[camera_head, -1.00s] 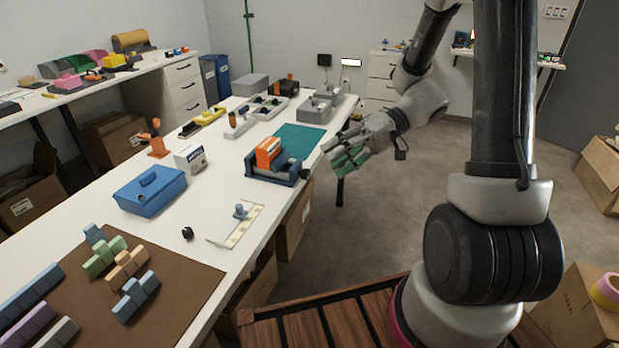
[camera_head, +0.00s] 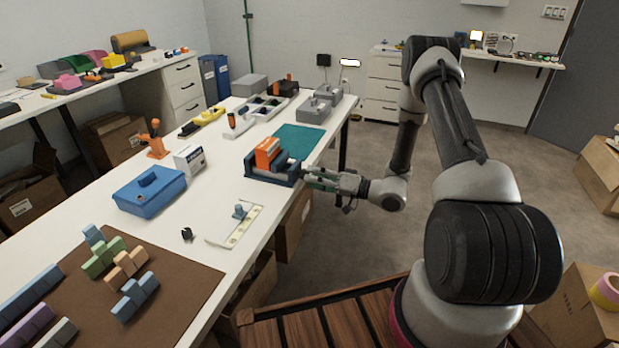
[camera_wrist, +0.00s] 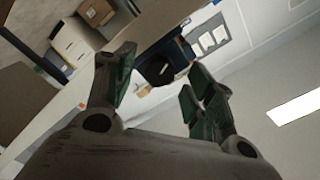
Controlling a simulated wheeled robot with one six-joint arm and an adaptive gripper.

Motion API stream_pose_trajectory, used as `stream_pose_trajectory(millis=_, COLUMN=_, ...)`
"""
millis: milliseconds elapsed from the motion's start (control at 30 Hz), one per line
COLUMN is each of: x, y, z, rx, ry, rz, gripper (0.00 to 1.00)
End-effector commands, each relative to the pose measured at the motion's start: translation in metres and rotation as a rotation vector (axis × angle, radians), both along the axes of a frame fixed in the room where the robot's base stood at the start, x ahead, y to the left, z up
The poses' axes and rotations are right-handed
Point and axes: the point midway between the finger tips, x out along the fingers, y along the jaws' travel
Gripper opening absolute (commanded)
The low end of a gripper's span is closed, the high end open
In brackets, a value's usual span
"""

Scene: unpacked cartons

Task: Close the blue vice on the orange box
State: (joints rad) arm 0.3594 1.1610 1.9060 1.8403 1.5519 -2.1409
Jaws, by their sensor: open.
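The blue vice (camera_head: 262,175) stands near the right edge of the white table. The orange box (camera_head: 267,152) sits upright in it, between its jaws. The vice's dark knob is at its right end, beside my fingertips in the head view. My gripper (camera_head: 310,180) is at the table edge, pointing left at that end. In the wrist view my gripper (camera_wrist: 155,98) is open, with green finger pads spread apart. The dark round knob (camera_wrist: 157,70) shows just beyond and between the fingers, with the blue vice (camera_wrist: 180,48) behind it. I cannot tell if the fingers touch the knob.
A green mat (camera_head: 300,138) lies behind the vice. A blue case (camera_head: 150,192), a white box (camera_head: 190,160) and a strip with a blue knob (camera_head: 236,224) stand nearby. Blocks cover a brown mat (camera_head: 150,312) in front.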

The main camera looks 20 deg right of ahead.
Motion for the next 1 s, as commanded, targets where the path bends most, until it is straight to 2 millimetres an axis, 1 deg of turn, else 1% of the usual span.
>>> stream_pose_trajectory(millis=100, x=0.008, y=0.012, z=0.0, rx=0.0, ry=0.0, rz=0.002, gripper=0.54)
stream_pose_trajectory(millis=200, x=0.012, y=0.016, z=0.0, rx=0.0, ry=0.0, rz=0.001, gripper=0.54)
stream_pose_trajectory(millis=467, x=0.013, y=0.018, z=0.0, rx=0.0, ry=0.001, rz=0.001, gripper=0.54)
stream_pose_trajectory(millis=567, x=0.013, y=0.018, z=0.0, rx=0.0, ry=0.001, rz=0.001, gripper=0.38)
stream_pose_trajectory(millis=700, x=0.013, y=0.018, z=0.0, rx=0.0, ry=0.001, rz=0.001, gripper=0.12)
stream_pose_trajectory(millis=733, x=0.013, y=0.018, z=0.0, rx=0.0, ry=0.001, rz=0.001, gripper=0.09)
stream_pose_trajectory(millis=1000, x=0.013, y=0.018, z=0.0, rx=0.01, ry=0.016, rz=0.002, gripper=0.09)
